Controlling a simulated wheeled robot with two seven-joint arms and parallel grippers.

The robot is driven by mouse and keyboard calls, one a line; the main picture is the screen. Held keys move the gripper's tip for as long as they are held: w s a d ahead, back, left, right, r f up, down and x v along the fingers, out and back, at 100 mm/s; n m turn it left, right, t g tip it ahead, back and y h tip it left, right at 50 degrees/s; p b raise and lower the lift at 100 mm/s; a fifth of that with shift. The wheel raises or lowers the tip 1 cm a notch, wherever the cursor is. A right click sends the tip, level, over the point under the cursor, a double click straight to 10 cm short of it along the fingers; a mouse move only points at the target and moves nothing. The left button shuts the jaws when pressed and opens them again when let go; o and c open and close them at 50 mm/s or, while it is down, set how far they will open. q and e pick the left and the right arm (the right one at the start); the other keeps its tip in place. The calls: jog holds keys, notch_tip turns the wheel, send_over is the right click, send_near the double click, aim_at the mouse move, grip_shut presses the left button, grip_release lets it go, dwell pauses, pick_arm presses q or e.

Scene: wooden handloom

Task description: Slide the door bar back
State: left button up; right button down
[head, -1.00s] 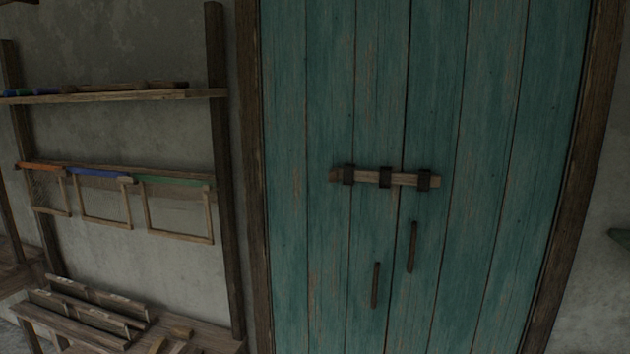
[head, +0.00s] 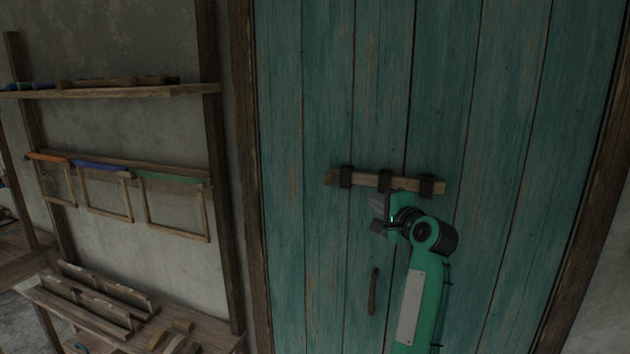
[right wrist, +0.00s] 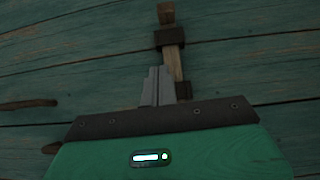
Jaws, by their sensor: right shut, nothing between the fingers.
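The wooden door bar (head: 364,180) lies nearly level across the blue-green door (head: 330,110), running through three dark brackets (head: 345,177) and spanning the seam between the leaves. Its left end sticks out a little past the left bracket, its right end past the right one. My right gripper (head: 376,212) is just below the bar's middle, shut and empty. In the right wrist view its closed fingers (right wrist: 156,80) overlap the line of the bar (right wrist: 173,63); I cannot tell whether they touch it. My left gripper is not in view.
A dark door handle (head: 373,291) is below my right gripper; my arm hides the other one in the head view. To the left stand a wall shelf (head: 110,93), hanging wooden frames (head: 176,212) and a low bench (head: 205,338). The door surface around the bar is clear.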

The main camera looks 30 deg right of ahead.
jog(key=r, duration=0.2)
jog(key=p, duration=0.4)
send_near(334, 178)
jog(key=w+d, duration=0.3)
jog(key=shift+w+a+p, duration=1)
jog(key=shift+w+p, duration=0.05)
jog(key=shift+w+a, duration=0.3)
jog(key=shift+a, duration=0.05)
jog(key=shift+f, duration=0.1)
